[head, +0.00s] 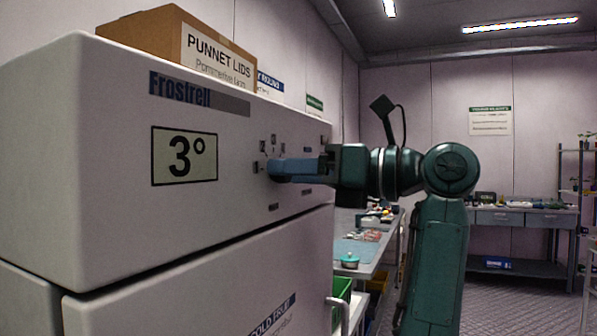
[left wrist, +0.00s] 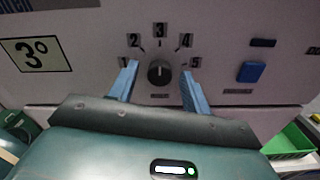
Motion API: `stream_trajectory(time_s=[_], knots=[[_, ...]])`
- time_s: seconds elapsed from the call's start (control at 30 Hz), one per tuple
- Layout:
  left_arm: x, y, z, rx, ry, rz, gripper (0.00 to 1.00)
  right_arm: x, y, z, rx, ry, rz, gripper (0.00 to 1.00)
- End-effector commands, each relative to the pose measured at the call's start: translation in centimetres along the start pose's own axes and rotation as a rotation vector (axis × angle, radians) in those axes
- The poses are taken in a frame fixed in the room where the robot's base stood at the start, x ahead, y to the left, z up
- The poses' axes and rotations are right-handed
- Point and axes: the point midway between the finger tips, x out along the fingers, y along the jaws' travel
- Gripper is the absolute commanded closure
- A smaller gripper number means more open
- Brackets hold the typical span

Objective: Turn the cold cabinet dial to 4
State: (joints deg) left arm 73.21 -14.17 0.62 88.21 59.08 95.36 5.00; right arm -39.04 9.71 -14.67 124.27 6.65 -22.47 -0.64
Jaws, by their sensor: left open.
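The cold cabinet (head: 110,190) is a white unit with a display (head: 184,156) reading 3°; the display (left wrist: 36,54) also shows in the left wrist view. The dark round dial (left wrist: 160,73) sits on the panel with the numbers 1 to 5 around it, and its pointer mark faces up toward 3. My left gripper (head: 279,168) is at the panel, its blue fingers (left wrist: 159,80) open, one on each side of the dial with gaps between. In the head view the fingers hide the dial. My right gripper is in neither view.
A blue square button (left wrist: 251,72) is right of the dial. A cardboard box of punnet lids (head: 180,45) stands on the cabinet. A bench with small items (head: 365,250) lies beyond it, and a green crate (left wrist: 290,140) is at the lower right.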

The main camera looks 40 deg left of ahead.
Motion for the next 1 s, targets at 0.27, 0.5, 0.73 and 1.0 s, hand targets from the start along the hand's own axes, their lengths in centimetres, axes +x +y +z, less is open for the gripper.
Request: stream_trajectory(time_s=[0.27,0.5,0.73,1.0], knots=[[-0.03,-0.01,-0.01,0.000,0.001,0.000,0.64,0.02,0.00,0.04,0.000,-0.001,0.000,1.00],[-0.04,0.00,-0.01,0.000,0.001,0.000,0.84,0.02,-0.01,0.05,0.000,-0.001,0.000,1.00],[-0.05,0.00,0.00,0.000,0.001,0.000,0.96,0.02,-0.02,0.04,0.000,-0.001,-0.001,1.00],[-0.08,0.00,0.06,0.061,0.003,-0.002,0.96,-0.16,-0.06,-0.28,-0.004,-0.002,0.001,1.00]])
